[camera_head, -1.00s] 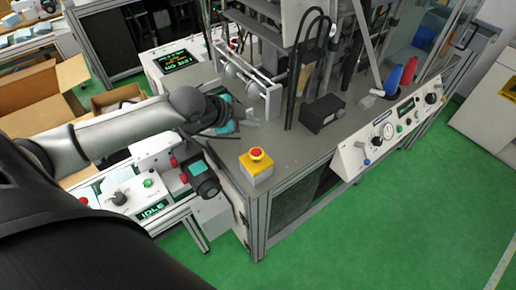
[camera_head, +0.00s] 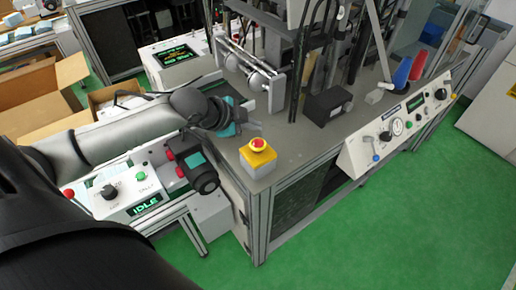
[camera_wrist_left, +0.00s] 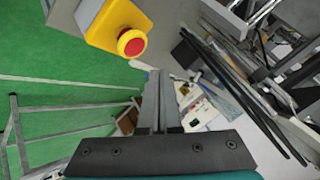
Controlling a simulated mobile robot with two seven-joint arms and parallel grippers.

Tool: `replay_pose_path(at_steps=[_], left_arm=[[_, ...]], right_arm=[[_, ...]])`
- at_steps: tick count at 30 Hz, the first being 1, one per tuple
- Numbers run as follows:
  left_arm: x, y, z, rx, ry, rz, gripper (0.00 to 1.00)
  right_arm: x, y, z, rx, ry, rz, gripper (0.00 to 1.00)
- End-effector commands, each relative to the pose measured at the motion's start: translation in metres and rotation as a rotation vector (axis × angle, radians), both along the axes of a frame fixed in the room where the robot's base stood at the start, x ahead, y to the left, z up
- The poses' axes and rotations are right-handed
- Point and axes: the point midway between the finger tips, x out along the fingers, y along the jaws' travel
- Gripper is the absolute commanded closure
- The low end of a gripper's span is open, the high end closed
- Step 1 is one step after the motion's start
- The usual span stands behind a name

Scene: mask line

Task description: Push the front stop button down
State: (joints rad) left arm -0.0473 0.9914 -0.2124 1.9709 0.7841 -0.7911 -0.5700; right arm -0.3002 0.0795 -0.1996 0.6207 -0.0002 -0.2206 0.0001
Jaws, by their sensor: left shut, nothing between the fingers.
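The front stop button (camera_head: 258,144) is a red mushroom cap with a yellow collar on a yellow and pale box (camera_head: 258,160), at the near corner of the grey machine table. It also shows in the left wrist view (camera_wrist_left: 131,44), at upper left, to the left of the fingertips. My left gripper (camera_head: 256,127) is shut and empty, just behind the button in the head view and apart from it. Its closed fingers also show in the left wrist view (camera_wrist_left: 160,78). My right gripper is not in view.
A black box (camera_head: 328,106) and machine uprights stand behind the button. A control panel (camera_head: 400,130) runs along the right table edge.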

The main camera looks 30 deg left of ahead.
Motion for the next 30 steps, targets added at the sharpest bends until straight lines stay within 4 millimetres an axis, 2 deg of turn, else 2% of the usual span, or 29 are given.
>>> replay_pose_path(at_steps=[1,7,30], left_arm=[[0.000,0.000,-0.011,-0.001,0.003,0.001,1.00],[0.000,0.000,-0.026,-0.001,0.001,0.000,1.00],[0.000,0.000,-0.027,-0.001,0.000,0.001,1.00]], right_arm=[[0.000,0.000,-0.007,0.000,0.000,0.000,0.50],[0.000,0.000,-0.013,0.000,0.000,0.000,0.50],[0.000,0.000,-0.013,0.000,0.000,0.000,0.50]])
